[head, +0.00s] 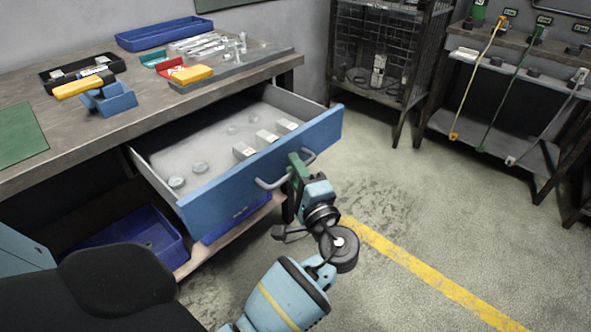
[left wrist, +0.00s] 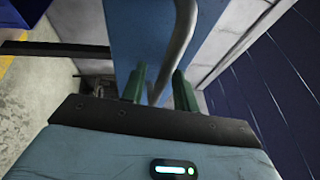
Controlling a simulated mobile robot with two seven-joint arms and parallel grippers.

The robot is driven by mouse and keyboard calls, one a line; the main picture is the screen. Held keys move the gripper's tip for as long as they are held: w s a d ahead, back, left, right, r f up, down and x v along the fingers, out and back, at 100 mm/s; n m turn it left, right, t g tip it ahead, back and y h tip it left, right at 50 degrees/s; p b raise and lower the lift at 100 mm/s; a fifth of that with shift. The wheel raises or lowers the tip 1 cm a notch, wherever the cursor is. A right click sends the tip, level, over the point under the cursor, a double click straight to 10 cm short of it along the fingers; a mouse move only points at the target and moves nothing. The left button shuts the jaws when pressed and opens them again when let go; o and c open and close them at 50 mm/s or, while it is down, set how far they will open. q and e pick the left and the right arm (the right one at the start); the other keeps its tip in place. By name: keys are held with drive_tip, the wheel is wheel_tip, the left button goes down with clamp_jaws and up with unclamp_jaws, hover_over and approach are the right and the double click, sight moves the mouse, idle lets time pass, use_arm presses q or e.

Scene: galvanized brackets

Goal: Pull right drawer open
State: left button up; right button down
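The drawer (head: 325,128) has a blue front and stands pulled well out from under the workbench. Its grey bar handle (head: 270,184) also shows in the left wrist view (left wrist: 184,30). My left gripper (head: 297,168) is at the handle, with its green fingers on either side of the bar. In the left wrist view the fingers (left wrist: 160,84) stand apart, and a gap shows beside the bar, so the gripper looks open around it. Small round parts and pale blocks (head: 268,137) lie inside the drawer. My right gripper is not in view.
The workbench (head: 150,128) holds a blue tray (head: 165,34), small bins and tools. Blue crates (head: 130,243) sit on the low shelf under it. A black chair (head: 115,285) is at lower left. A wire cage (head: 385,50) and a rack stand behind. The floor at right is clear.

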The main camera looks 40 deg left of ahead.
use_arm(q)
drive_tip(key=v, duration=0.8)
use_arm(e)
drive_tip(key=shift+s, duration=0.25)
use_arm(q)
drive_tip(key=shift+a, duration=0.1)
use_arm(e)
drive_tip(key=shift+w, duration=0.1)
